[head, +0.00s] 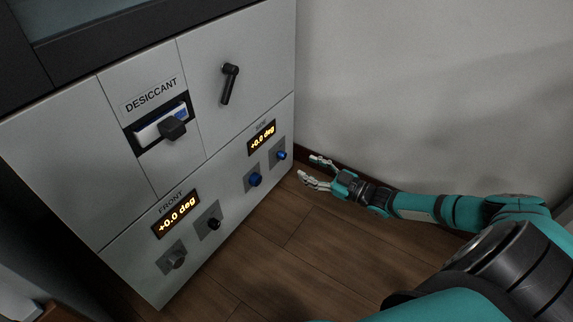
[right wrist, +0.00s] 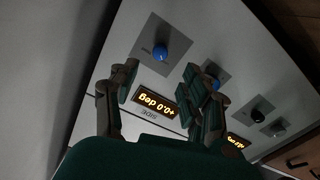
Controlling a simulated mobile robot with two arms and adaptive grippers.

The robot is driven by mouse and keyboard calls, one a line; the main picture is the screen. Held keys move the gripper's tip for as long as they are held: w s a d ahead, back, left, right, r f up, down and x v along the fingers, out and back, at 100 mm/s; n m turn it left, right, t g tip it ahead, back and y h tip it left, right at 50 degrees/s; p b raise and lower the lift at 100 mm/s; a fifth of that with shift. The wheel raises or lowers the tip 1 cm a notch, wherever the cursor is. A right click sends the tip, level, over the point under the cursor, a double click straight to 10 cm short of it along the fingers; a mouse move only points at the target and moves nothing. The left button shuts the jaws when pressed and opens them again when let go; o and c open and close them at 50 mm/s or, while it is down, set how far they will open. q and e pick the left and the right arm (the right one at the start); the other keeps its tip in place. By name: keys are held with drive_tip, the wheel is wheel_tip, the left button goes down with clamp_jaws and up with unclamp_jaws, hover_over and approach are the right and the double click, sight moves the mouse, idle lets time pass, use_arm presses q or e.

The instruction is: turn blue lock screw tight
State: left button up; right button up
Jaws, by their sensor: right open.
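Two blue knobs sit on the cabinet's lower panel below the side readout. The right one (head: 281,155) is smaller in the head view and shows large in the right wrist view (right wrist: 160,53). The left one (head: 254,180) is partly behind a finger in the wrist view (right wrist: 214,84). The labels are too small to read, so I cannot confirm which is the lock screw. My right gripper (head: 306,168) is open and empty, just right of the cabinet edge. In the right wrist view its fingers (right wrist: 163,77) are spread, with the right blue knob beyond them. My left gripper is not in view.
The side readout (head: 262,135) shows +0.0 deg, as does the front readout (head: 176,214). A black knob (head: 214,224) and a silver knob (head: 174,260) sit lower left. A black handle (head: 229,84) and desiccant drawer (head: 160,126) are above. A wall stands behind my right arm.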

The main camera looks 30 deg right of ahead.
sight(285, 156)
drive_tip(key=b+x, duration=0.4)
drive_tip(key=x, duration=0.3)
drive_tip(key=shift+w+a+f, duration=0.1)
drive_tip(key=shift+w+f, duration=0.05)
drive_tip(key=shift+w, duration=0.2)
drive_tip(key=shift+w+a+b, duration=0.2)
drive_tip(key=shift+w+b, duration=0.2)
drive_tip(key=shift+w, duration=0.05)
drive_tip(key=shift+r, duration=0.2)
clamp_jaws()
